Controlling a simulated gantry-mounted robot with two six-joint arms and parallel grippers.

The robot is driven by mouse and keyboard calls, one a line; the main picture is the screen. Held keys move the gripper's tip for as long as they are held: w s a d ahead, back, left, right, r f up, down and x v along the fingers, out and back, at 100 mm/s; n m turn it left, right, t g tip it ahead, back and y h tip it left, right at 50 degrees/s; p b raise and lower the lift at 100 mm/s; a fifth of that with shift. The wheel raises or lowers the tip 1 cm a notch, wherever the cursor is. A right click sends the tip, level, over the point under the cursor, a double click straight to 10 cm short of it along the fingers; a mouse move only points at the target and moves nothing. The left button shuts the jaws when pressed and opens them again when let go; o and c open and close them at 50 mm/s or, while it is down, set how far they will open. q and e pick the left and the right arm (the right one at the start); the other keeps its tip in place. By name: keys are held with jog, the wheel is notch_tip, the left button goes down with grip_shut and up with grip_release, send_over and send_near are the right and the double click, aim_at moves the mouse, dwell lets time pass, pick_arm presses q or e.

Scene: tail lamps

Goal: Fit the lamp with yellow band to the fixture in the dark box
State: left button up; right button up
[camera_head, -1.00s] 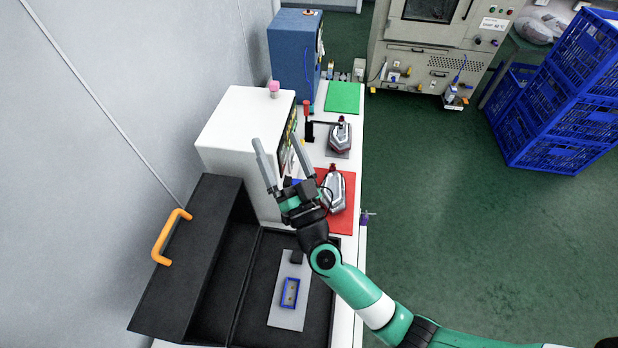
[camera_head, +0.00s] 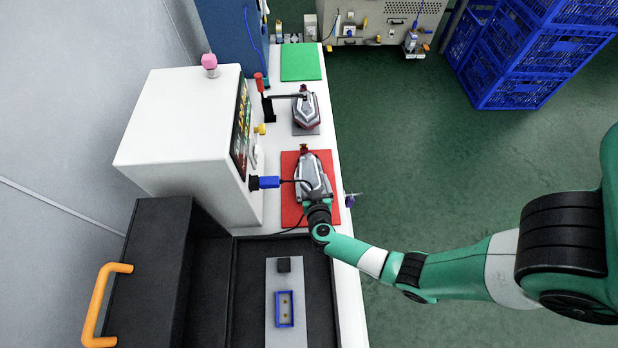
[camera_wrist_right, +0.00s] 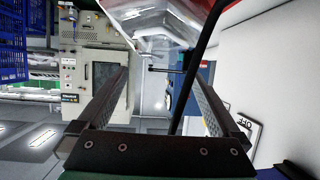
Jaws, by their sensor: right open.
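A clear and grey lamp (camera_head: 312,178) with a red end lies on the red mat (camera_head: 290,215). A second, similar lamp (camera_head: 306,110) lies farther back on a small grey plate. I cannot make out a yellow band on either. My right gripper (camera_wrist_right: 158,76) is open at the near end of the lamp on the red mat; in the right wrist view part of a lamp (camera_wrist_right: 150,18) shows above and between its fingers. The dark box (camera_head: 180,235) stands open at the front, with the fixture, a blue frame (camera_head: 285,309) and black block, on a grey plate inside. My left gripper is not seen.
A white tester cabinet (camera_head: 185,115) stands left of the red mat, with a blue plug (camera_head: 265,182) and black cable running towards the lamp. A red-handled clamp (camera_head: 267,105) stands beside the far lamp. A green mat (camera_head: 300,62) lies bare at the back.

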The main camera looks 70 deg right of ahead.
aim_at(310, 173)
jog(key=shift+x, duration=0.85)
jog(key=b+x, duration=0.3)
jog(key=x, duration=0.2)
jog(key=shift+s+a+f+b, duration=0.1)
jog(key=shift+s+f+b, duration=0.05)
jog(key=shift+f+b, duration=0.25)
jog(key=shift+r, duration=0.1)
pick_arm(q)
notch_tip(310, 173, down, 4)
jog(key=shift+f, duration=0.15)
